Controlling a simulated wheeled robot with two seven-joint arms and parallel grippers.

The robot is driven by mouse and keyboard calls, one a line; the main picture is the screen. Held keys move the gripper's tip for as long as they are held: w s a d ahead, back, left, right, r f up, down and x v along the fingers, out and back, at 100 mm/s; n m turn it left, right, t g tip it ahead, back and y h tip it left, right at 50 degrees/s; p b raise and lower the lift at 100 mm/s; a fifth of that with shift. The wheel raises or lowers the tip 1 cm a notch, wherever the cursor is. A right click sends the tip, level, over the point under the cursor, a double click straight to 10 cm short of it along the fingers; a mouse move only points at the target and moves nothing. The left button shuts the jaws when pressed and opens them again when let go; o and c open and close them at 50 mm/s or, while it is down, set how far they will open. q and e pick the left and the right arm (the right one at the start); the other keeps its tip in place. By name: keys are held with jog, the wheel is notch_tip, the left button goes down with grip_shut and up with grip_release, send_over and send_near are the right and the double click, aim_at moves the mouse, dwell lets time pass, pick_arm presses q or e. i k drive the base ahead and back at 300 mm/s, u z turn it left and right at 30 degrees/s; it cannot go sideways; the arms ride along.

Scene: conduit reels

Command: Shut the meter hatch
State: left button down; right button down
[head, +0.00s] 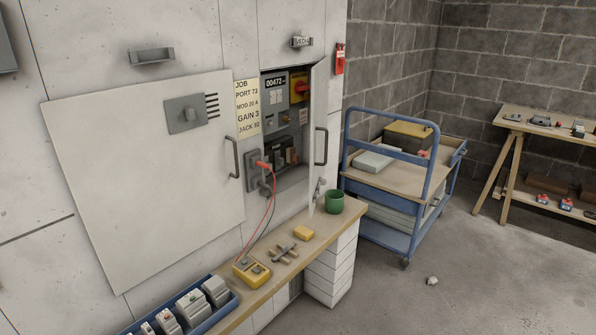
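The meter hatch (318,120) is a narrow pale door on the right side of a recess in the grey wall cabinet. It stands open, swung out and seen nearly edge-on, with a dark bar handle (321,146). The open recess (292,183) shows a meter (276,82) reading 00472, a yellow-and-red switch (299,87) and dark terminal parts. A red lead (268,208) runs from a socket left of the recess down to a yellow meter box (251,271) on the bench. Neither of my grippers is in view.
A wooden bench (287,262) runs below the cabinet, with a green cup (334,201) near the hatch's lower edge, a yellow block (304,233) and a blue tray (229,302). A blue trolley (398,250) stands to the right. Floor at front right is mostly clear.

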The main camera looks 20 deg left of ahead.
aim_at(319, 134)
jog(key=z, duration=1)
jog(key=i, duration=1.45)
jog(key=u, duration=1.05)
jog(key=i, duration=0.75)
jog(key=u, duration=0.8)
